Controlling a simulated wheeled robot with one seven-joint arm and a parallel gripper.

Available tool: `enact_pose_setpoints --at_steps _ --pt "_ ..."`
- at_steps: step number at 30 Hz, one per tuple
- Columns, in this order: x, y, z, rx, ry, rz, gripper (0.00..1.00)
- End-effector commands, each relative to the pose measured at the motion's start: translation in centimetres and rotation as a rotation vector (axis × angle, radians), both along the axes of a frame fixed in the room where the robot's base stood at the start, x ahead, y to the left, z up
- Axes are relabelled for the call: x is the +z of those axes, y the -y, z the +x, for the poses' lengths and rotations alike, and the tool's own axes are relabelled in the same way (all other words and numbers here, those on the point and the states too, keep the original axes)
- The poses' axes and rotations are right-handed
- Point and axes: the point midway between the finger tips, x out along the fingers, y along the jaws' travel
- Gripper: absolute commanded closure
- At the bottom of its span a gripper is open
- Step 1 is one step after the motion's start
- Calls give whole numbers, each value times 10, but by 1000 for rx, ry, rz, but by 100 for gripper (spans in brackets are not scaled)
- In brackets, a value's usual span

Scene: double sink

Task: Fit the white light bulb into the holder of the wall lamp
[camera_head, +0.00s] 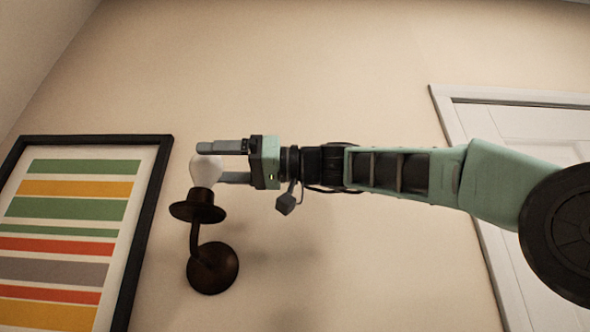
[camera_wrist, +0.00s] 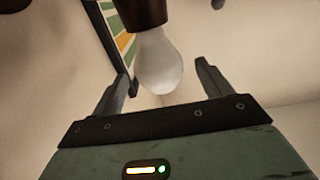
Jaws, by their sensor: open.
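The white light bulb (camera_head: 206,171) stands upright in the dark holder (camera_head: 198,205) of the wall lamp (camera_head: 212,267). Its base is hidden inside the holder. My gripper (camera_head: 222,163) reaches in from the right, with its fingers on either side of the bulb in the head view; the near finger covers part of the bulb. In the wrist view, the bulb (camera_wrist: 158,63) hangs between the two open fingers of my gripper (camera_wrist: 160,85), with clear gaps on both sides. The lamp's dark holder (camera_wrist: 142,12) shows at the top edge there.
A framed striped picture (camera_head: 69,235) hangs on the wall left of the lamp. A white door (camera_head: 530,130) with its frame is at the right. The beige wall (camera_head: 330,80) around the gripper is otherwise bare.

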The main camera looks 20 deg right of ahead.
Motion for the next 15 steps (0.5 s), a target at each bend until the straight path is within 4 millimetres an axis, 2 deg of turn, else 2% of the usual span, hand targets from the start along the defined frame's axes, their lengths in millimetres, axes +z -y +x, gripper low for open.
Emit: enact_pose_setpoints --at_steps 9,15 --pt "-4 72 -25 -7 2 0 22" --pt "-3 111 -39 -7 3 0 22"
